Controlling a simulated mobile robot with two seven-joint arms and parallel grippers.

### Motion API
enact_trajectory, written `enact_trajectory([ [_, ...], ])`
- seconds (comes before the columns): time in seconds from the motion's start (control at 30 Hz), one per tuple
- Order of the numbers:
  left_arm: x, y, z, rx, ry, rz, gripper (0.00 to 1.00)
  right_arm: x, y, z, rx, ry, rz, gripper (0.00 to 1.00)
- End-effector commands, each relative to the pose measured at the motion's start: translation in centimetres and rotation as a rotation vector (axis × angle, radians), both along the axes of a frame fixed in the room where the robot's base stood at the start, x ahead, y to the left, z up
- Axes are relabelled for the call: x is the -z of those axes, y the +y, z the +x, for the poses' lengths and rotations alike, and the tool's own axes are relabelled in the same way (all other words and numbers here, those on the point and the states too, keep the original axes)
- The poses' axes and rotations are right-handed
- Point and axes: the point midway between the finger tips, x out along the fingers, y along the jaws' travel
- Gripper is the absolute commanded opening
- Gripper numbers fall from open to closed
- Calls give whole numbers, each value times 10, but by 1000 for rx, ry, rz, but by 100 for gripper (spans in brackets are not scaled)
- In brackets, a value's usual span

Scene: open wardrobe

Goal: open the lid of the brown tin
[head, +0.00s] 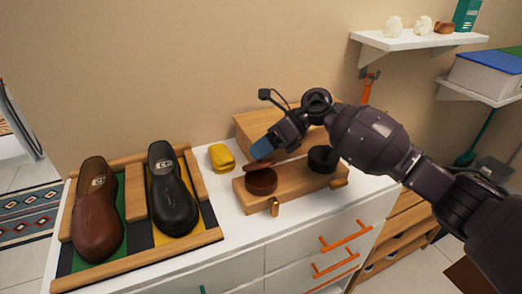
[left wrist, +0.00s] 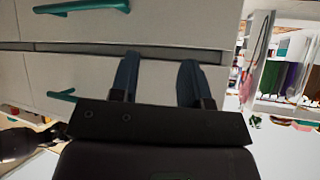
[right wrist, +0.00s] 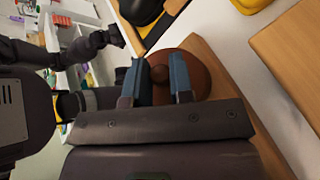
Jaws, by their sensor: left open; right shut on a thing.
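The brown tin (head: 261,184) stands at the left end of a wooden stand (head: 291,192) on the white cabinet top. My right gripper (head: 262,149) is just above it, its blue fingers shut on the lid's small knob. The brown lid (head: 257,166) shows as a tilted edge above the tin and appears raised off it. In the right wrist view, the round lid (right wrist: 198,72) and its knob (right wrist: 159,74) sit between the fingers; the tin is hidden there. My left gripper (left wrist: 157,80) is open and empty before the drawer fronts, outside the head view.
A black tin (head: 322,158) stands at the stand's right end. A yellow cloth-like item (head: 221,157) lies to the left. A brown shoe (head: 98,210) and a black shoe (head: 171,190) lie in a wooden tray further left. A wooden box (head: 248,124) stands behind.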

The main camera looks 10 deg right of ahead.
Motion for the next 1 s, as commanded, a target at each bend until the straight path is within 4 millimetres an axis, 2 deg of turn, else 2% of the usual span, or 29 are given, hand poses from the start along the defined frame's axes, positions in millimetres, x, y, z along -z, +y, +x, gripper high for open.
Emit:
enact_trajectory([
  [0.37, -1, 0, 1, 1, -2, 1, 43, -1, 0, 1, 2, 3, 2, 0],
  [0.4, -1, 0, 1, 1, -2, 1, 43, -1, 0, 1, 1, 2, 2, 28],
  [0.53, -1, 0, 1, 0, -3, -1, 43, -1, 0, 1, 1, 2, 1, 47],
  [0.83, -2, -3, 2, -7, -5, -9, 43, -1, -1, 1, 0, 2, 0, 47],
  [1.0, -2, -2, 2, -7, -5, -9, 43, -8, -13, 4, 3, 0, -2, 47],
])
